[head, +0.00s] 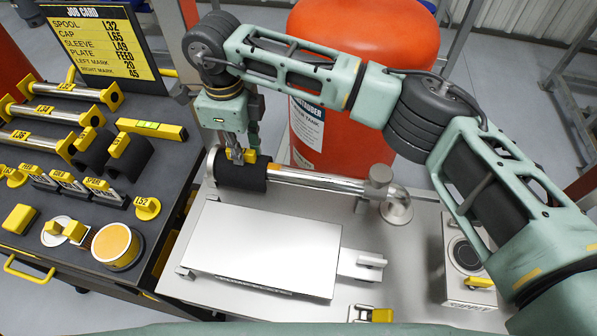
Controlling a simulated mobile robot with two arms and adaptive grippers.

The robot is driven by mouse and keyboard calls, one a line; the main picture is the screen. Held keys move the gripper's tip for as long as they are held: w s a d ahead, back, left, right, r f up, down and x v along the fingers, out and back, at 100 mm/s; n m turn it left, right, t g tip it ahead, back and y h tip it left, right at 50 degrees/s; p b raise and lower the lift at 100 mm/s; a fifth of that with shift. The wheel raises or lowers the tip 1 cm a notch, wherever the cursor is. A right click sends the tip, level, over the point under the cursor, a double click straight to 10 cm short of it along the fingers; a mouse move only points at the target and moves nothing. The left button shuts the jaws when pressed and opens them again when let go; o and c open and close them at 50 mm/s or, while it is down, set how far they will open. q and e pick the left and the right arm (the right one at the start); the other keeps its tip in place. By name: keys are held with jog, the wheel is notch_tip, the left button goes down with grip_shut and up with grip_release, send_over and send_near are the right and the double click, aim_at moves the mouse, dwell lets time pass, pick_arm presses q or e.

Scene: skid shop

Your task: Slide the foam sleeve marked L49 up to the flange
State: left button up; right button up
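The black foam sleeve (242,176) sits around the left part of a shiny pipe spool (315,181) on the grey bench, close to the flange (211,170) at the pipe's left end. I cannot tell whether sleeve and flange touch. A yellow tab (249,156) stands on top of the sleeve; its marking is not readable. My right gripper (239,150) comes down from above with its fingers at the tab and appears shut on it. The fingers partly hide the tab and the flange area. My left gripper is not in view.
A flat metal plate (262,245) lies in front of the pipe. An orange tank (362,60) stands behind. A dark cart (105,212) at left holds spare spools, black sleeves (130,158) and caps. The job card (103,45) lists sleeve L49. A box (468,262) stands at right.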

jog(key=shift+o, duration=1.2)
jog(key=shift+r+p, duration=1.55)
jog(key=shift+r, duration=1.95)
